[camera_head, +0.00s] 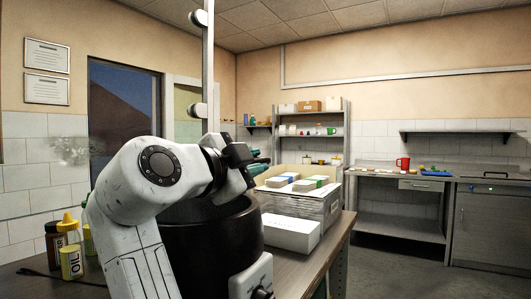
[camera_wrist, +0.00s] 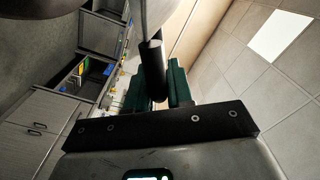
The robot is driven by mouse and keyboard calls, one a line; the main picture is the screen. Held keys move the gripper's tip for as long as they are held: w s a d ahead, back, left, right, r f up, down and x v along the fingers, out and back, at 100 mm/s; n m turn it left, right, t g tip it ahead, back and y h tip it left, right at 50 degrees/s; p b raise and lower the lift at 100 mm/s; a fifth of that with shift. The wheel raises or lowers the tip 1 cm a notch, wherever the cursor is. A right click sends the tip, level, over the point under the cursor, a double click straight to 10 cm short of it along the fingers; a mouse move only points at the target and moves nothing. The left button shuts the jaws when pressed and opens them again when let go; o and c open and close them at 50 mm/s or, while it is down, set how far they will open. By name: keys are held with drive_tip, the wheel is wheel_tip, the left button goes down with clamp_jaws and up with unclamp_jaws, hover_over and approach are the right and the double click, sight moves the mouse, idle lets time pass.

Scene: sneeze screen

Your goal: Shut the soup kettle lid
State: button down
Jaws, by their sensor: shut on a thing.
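The soup kettle (camera_head: 212,245) is a dark round pot on the counter, with a pale control box and a black knob at its front. Its dark top shows partly behind my arm and looks open. My gripper (camera_head: 258,166) is above the kettle's right side. In the wrist view its dark green fingers (camera_wrist: 166,88) are closed around a black rod-like handle (camera_wrist: 152,72). A grey curved piece (camera_wrist: 152,12) at the handle's far end looks like part of the lid. The rest of the lid is hidden, so its exact angle cannot be told.
A box (camera_head: 300,205) with paper stacks stands right of the kettle, a white box (camera_head: 290,232) before it. A pale vertical post (camera_head: 208,70) rises behind my arm. Floor at right is clear.

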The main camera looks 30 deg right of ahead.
drive_tip(key=shift+s+d+f+b, duration=0.15)
drive_tip(key=shift+f+b, duration=0.25)
drive_tip(key=shift+f, duration=0.45)
drive_tip(key=shift+s+a+f+b, duration=0.15)
drive_tip(key=shift+f+b, duration=0.25)
drive_tip(key=shift+f, duration=0.45)
drive_tip(key=shift+d, duration=0.15)
drive_tip(key=c, duration=1.1)
unclamp_jaws()
wheel_tip(320, 180, up, 3)
drive_tip(key=shift+r+p, duration=0.1)
drive_tip(key=shift+p, duration=0.2)
drive_tip(key=s+r+p, duration=0.1)
drive_tip(key=s+r, duration=0.8)
drive_tip(key=s, duration=0.5)
drive_tip(key=shift+a+r, duration=0.3)
drive_tip(key=shift+r, duration=0.1)
